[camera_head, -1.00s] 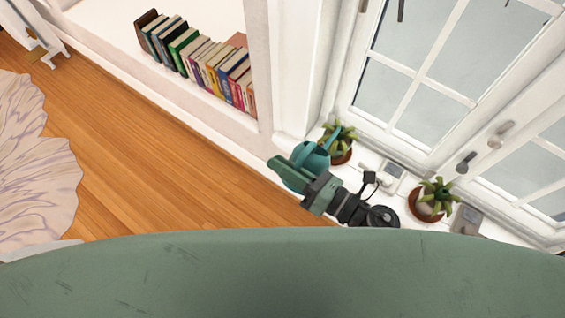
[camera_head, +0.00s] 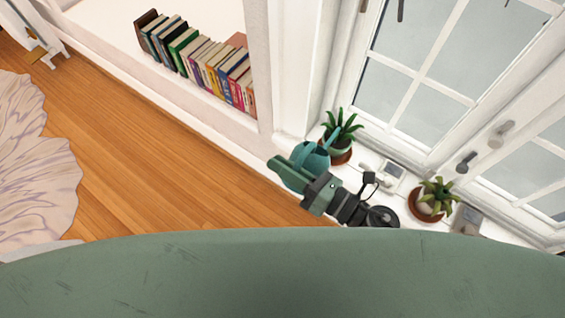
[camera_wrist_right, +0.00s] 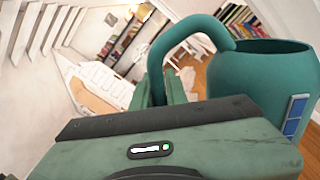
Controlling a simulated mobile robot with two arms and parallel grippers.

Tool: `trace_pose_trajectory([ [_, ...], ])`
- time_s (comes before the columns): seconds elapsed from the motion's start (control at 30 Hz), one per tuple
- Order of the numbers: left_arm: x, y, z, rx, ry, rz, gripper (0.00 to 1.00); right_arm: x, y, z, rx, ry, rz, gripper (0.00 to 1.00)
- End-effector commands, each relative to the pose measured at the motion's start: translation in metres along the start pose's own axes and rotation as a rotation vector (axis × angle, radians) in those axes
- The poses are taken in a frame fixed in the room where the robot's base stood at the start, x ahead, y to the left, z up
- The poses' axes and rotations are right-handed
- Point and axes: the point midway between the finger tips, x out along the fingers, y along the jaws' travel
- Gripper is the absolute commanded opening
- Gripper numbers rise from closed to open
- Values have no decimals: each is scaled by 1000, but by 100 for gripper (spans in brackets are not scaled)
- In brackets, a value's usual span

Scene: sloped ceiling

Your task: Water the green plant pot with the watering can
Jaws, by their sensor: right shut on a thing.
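The teal watering can (camera_head: 314,155) is held at the windowsill, beside a plant (camera_head: 341,128) with upright dark green leaves. This plant's pot is partly hidden by the can, and a brown saucer or rim shows under it. My right gripper (camera_head: 298,174) is shut on the can's handle. The wrist view shows the curved handle (camera_wrist_right: 165,45) between the fingers (camera_wrist_right: 165,92) and the can's open body (camera_wrist_right: 268,75) on the right. A second plant (camera_head: 437,194), yellowish green, stands in a brown pot further right. My left gripper is not in view.
Small box-like devices (camera_head: 391,172) (camera_head: 467,219) sit on the white sill near the plants. Windows (camera_head: 430,70) with handles rise behind. A row of books (camera_head: 200,65) stands on a ledge at upper left. The wooden floor (camera_head: 150,170) is clear beside a pale rug (camera_head: 35,170).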

Motion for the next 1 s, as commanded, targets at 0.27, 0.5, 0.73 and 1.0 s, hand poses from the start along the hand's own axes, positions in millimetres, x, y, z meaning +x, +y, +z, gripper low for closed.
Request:
trace_pose_trajectory([
  [0.27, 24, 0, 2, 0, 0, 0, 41, 1, -22, -45, -180, 2, 0, 0],
  [0.5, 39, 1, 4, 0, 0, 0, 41, 0, -37, -82, -367, 0, 1, 0],
  [0.73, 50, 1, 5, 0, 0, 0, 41, 0, -44, -96, -471, -3, 3, 0],
  [1.0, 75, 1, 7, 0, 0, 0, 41, 0, -57, -103, -648, -3, 3, 0],
])
